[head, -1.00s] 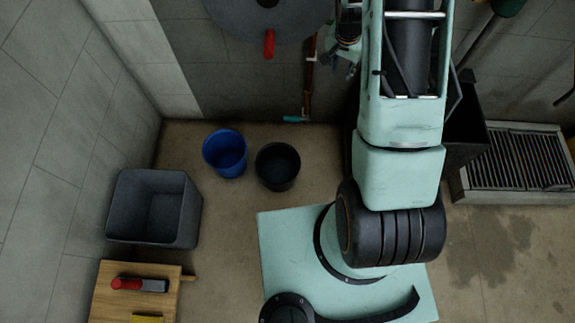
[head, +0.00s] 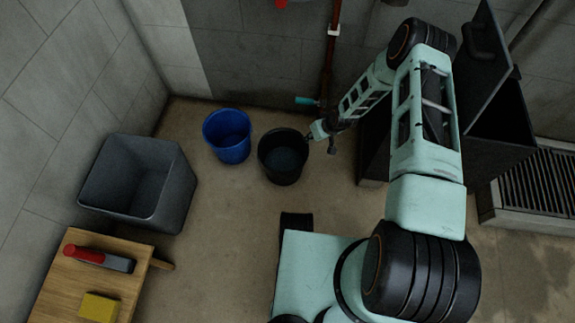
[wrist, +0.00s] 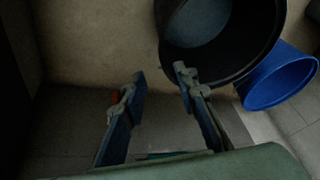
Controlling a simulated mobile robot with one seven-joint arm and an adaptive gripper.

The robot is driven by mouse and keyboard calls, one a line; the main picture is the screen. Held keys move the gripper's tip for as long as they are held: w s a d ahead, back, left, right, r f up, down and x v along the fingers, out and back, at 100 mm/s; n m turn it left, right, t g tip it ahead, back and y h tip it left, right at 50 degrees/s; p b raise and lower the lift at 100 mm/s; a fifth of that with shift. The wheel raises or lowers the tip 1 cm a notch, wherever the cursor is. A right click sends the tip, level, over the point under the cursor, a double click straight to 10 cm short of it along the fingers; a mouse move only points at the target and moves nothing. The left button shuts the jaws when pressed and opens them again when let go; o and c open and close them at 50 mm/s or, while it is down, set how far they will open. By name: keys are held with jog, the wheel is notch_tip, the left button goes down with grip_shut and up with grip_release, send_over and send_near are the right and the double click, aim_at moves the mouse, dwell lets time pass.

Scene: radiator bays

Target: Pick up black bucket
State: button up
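The black bucket (head: 283,160) stands upright on the floor, right of the blue bucket (head: 227,136). In the wrist view the black bucket (wrist: 224,68) fills the upper right, its open mouth and greyish inside showing. My gripper (wrist: 160,75) is open and empty. Its right fingertip overlaps the black bucket's near rim in the picture, and its left fingertip lies outside the rim over the floor. In the head view my gripper (head: 313,137) is at the bucket's right rim. I cannot tell whether it touches.
The blue bucket also shows in the wrist view (wrist: 277,78), close beside the black one. A grey bin (head: 121,207) stands left. A wooden table (head: 62,272) holds a red-handled tool (head: 99,258) and a yellow block (head: 99,307). A dark open cabinet (head: 497,140) and grate (head: 540,183) are right.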

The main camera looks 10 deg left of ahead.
jog(key=b+x, duration=0.1)
jog(key=x, duration=0.2)
jog(key=b+x, duration=0.1)
jog(key=x, duration=0.2)
jog(key=b+x, duration=0.2)
jog(key=x, duration=0.1)
jog(key=shift+s+a+f, duration=0.2)
jog(key=shift+a, duration=0.15)
grip_shut()
jog(key=shift+w+r, duration=0.15)
jog(key=shift+w, duration=0.05)
